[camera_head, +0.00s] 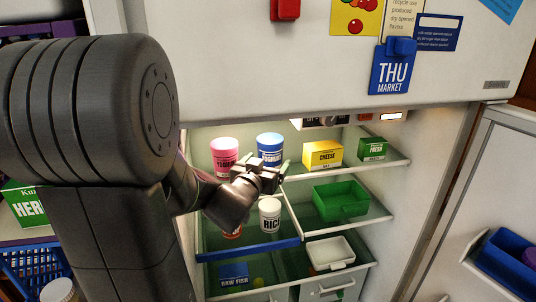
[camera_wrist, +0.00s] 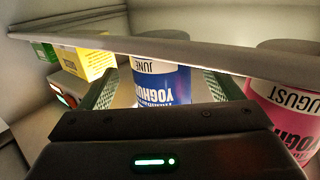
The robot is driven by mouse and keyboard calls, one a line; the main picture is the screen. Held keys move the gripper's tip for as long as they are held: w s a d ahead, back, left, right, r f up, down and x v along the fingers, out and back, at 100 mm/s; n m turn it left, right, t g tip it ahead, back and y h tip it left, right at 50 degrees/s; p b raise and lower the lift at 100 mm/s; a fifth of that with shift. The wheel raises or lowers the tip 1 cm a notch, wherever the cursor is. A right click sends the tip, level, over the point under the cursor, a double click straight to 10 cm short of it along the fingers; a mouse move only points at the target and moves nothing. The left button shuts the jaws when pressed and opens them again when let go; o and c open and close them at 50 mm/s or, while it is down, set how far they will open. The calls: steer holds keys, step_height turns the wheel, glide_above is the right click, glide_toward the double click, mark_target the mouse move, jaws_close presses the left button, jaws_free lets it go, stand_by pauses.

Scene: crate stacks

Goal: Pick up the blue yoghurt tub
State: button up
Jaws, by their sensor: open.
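The blue yoghurt tub (camera_head: 270,150) stands upright on the upper fridge shelf (camera_head: 392,163), between a pink tub and a yellow box. My gripper (camera_head: 271,164) is open in front of it, close to the shelf's front edge. In the wrist view, the blue tub (camera_wrist: 163,82) appears between my two open fingers (camera_wrist: 164,90), with its "JUNE" label showing. The shelf edge (camera_wrist: 150,45) crosses in front of it there. I cannot tell whether the fingers reach around the tub; no contact shows.
A pink tub (camera_head: 224,155) stands close left of the blue one. A yellow cheese box (camera_head: 322,155) and a green box (camera_head: 372,149) are to its right. Below are a white rice tub (camera_head: 269,213) and a green tray (camera_head: 340,202). The fridge door (camera_head: 490,190) stands open at right.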

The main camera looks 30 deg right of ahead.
mark_target(272, 154)
steer(key=x, duration=0.5)
steer(key=shift+w, duration=0.15)
steer(key=shift+r, duration=0.1)
steer(key=shift+c, duration=0.5)
steer(key=c, duration=1.1)
